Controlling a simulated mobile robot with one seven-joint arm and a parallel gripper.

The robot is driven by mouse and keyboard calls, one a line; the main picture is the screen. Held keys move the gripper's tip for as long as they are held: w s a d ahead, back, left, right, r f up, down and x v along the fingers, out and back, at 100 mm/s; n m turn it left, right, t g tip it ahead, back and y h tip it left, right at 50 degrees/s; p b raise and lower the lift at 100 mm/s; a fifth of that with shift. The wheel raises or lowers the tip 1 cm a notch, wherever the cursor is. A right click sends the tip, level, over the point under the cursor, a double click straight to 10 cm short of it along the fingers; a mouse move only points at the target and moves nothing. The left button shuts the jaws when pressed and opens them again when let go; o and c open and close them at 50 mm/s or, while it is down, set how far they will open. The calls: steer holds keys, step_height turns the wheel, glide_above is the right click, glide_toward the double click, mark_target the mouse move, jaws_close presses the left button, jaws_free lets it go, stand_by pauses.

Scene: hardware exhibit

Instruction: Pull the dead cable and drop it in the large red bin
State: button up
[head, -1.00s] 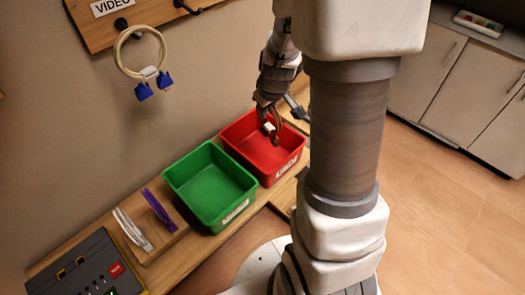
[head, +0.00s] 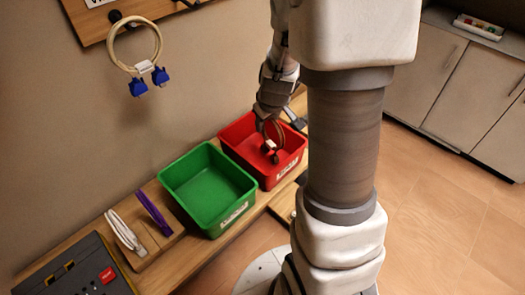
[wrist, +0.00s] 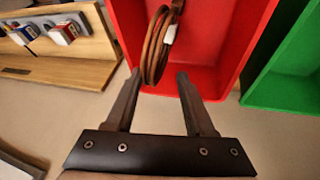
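The large red bin (head: 291,172) stands on the wooden bench, and it also shows in the wrist view (wrist: 219,50). A brown coiled cable (wrist: 154,50) with a white tag is in or just over the red bin; in the head view its coil (head: 281,133) is below my gripper (head: 264,118). In the wrist view my gripper (wrist: 160,75) has its two fingers spread apart, with the coil just beyond the fingertips and near the left one. I cannot tell whether the coil rests on the bin floor.
A green bin (head: 212,190) stands left of the red bin. A cream cable with blue plugs (head: 137,50) hangs on the wall board. A dark panel (head: 75,268) sits at the lower left.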

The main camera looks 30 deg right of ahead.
steer(key=p+v, duration=0.3)
steer(key=v, duration=1.4)
steer(key=shift+r, duration=0.2)
steer(key=shift+s+a, duration=0.1)
steer(key=s+a+r+m+y, duration=0.1)
steer(key=s+a+r, duration=0.4)
steer(key=s+a, duration=0.5)
steer(key=s+m, duration=0.1)
steer(key=s, duration=0.1)
steer(key=shift+s+a+r+t, duration=0.3)
steer(key=shift+r+t, duration=0.1)
steer(key=shift+a, duration=0.1)
